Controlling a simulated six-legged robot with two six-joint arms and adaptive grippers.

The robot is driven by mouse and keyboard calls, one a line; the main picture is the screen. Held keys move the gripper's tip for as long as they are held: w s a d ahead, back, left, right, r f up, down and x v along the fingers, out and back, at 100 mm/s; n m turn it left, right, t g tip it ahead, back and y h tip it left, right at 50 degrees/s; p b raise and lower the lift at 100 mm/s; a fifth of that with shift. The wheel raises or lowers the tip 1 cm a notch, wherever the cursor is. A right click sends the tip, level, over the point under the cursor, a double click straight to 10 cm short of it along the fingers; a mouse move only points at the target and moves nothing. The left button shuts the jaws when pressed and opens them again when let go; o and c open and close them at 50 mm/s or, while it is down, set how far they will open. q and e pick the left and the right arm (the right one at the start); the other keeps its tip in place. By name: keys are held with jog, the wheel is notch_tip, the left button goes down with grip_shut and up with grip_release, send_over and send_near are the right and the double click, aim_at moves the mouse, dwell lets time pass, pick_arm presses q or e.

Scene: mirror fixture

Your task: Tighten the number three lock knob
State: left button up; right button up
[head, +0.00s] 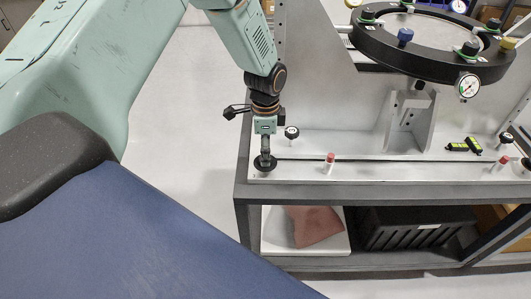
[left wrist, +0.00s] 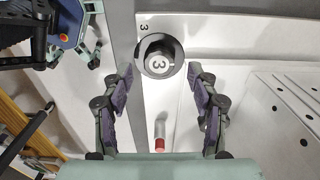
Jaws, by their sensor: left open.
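In the head view a black knob (head: 265,163) sits at the plate's front left corner, under my left gripper (head: 265,151). In the left wrist view my left gripper (left wrist: 160,73) is open, with one finger on each side of the knob and gaps showing on both sides. Whether the fingertips are level with the knob cannot be told. My right gripper is not in view.
A red-tipped white pin (head: 330,162) stands right of the knob; another black knob (head: 291,133) stands behind. A black ring fixture (head: 430,45) with a gauge (head: 468,86) rises on a bracket (head: 409,120). Yellow-black pieces (head: 465,146) lie on the plate. A black crate (head: 415,237) is below.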

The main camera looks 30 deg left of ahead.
pick_arm(q)
notch_tip(320, 180, up, 10)
dwell(0.3)
dwell(0.3)
jog(key=shift+f, duration=0.1)
